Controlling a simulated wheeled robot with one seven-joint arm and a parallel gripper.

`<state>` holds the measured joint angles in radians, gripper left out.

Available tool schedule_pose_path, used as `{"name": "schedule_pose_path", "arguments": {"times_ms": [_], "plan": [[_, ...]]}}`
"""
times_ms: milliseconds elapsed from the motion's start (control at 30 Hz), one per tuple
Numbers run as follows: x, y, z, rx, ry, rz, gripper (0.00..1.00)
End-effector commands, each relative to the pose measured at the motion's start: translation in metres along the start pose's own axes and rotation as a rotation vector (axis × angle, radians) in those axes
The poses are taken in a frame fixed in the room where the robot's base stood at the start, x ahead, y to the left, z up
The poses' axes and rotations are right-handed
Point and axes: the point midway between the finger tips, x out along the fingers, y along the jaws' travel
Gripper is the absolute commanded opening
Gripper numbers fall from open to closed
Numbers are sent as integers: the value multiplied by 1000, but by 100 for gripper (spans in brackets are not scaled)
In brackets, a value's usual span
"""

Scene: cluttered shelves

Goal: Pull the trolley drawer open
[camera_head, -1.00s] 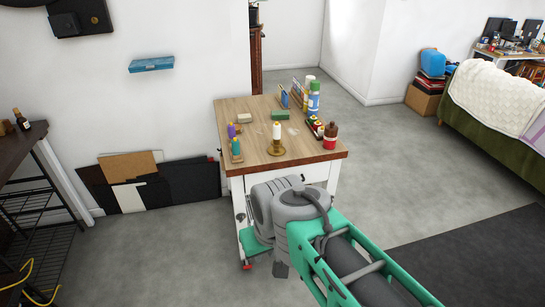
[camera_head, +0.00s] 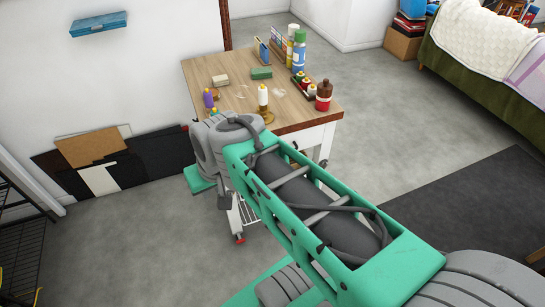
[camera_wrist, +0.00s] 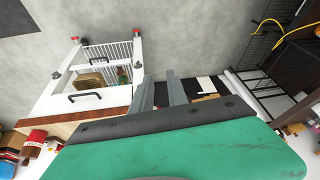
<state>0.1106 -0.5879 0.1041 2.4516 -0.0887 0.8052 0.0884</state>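The trolley (camera_head: 308,140) has a wooden top and white sides. In the head view my arm hides most of its front. In the wrist view the trolley appears upside down at the left. Its white drawer front (camera_wrist: 62,104) carries a black bar handle (camera_wrist: 85,97), and the drawer looks shut. My gripper (camera_wrist: 160,74) has its two grey fingers apart with nothing between them. In the picture, it is to the right of the handle and not touching it. The fingertips cannot be made out clearly in the head view.
Bottles, a candle (camera_head: 263,98) and small items stand on the trolley top. Dark boards (camera_head: 110,165) lean on the wall at left. A black wire rack (camera_head: 20,235) stands at far left, a covered sofa (camera_head: 480,60) at right.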

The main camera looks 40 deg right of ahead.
Motion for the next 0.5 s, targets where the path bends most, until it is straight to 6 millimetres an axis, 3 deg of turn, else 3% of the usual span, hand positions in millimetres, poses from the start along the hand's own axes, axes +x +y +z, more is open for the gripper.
{"name": "schedule_pose_path", "arguments": {"times_ms": [33,200,267,400,500], "plan": [[51,18,1,99,39,-11,19],[154,85,-35,519,263,-127,19],[181,116,-45,676,352,-185,19],[228,204,-54,1043,578,-347,19],[239,265,-48,1259,735,-470,19]]}}
